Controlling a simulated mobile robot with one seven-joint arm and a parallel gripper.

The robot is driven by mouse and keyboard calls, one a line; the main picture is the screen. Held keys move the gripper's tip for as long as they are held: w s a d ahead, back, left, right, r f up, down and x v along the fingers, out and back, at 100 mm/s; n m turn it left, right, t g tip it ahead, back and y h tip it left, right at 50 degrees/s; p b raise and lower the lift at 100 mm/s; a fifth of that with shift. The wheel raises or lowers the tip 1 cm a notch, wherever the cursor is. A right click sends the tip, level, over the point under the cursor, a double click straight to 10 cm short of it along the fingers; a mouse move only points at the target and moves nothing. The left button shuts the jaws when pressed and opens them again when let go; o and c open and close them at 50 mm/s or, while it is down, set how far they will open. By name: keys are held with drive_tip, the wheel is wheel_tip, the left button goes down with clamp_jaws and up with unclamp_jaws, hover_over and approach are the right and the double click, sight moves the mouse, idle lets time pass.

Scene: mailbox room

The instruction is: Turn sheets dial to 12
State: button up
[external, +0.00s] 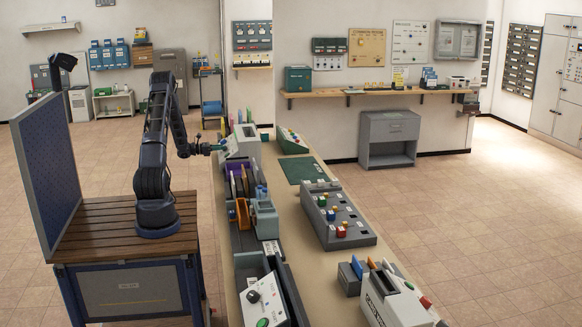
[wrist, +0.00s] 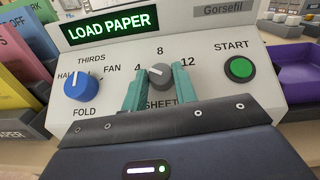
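The sheets dial (wrist: 161,76) is a small grey knob on the pale panel (wrist: 215,70) of a paper machine. Marks 4, 8 and 12 stand around it; its pointer setting is too small to read surely. My gripper (wrist: 160,84) has its two teal fingers on either side of the dial, close to it. I cannot tell whether they touch it. The fingers partly cover the SHEETS label. In the external view my gripper (external: 217,147) reaches the machine (external: 241,143) at the far part of the long table.
A blue fold dial (wrist: 81,87) sits left of the sheets dial, and a green START button (wrist: 240,69) right. A green display (wrist: 109,26) reads LOAD PAPER. Coloured folders (wrist: 22,50) stand at left; a purple tray (wrist: 298,70) is at right.

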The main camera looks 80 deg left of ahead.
drive_tip(key=c, duration=0.4)
drive_tip(key=shift+m, duration=0.3)
drive_tip(key=m+h, duration=0.2)
drive_tip(key=m+g+h, duration=0.1)
drive_tip(key=m+h, duration=0.1)
drive_tip(key=a+m+h, duration=0.1)
drive_tip(key=m+h, duration=0.1)
drive_tip(key=m, duration=0.1)
drive_tip(key=shift+w+g+h, duration=0.1)
drive_tip(key=shift+g+h, duration=0.2)
drive_tip(key=shift+g, duration=0.1)
drive_tip(key=m+g+h, duration=0.1)
drive_tip(key=m, duration=0.1)
drive_tip(key=m+g+h, duration=0.3)
drive_tip(key=m, duration=0.1)
drive_tip(key=shift+w+a+r+m, duration=0.15)
drive_tip(key=shift+w+a+m, duration=0.1)
drive_tip(key=shift+m, duration=0.15)
drive_tip(key=m+g, duration=0.2)
drive_tip(key=m+g+h, duration=0.1)
drive_tip(key=m+g, duration=0.3)
drive_tip(key=shift+w+a+r+m+g+h, duration=0.15)
drive_tip(key=shift+w+r+m+g+h, duration=0.15)
drive_tip(key=shift+w+m+g, duration=0.1)
drive_tip(key=m+g, duration=0.1)
drive_tip(key=m+g+y, duration=0.1)
drive_tip(key=m+g, duration=0.2)
drive_tip(key=shift+w+r+m+g+y, duration=0.25)
drive_tip(key=shift+m+g+y, duration=0.05)
drive_tip(key=shift+m+y, duration=0.1)
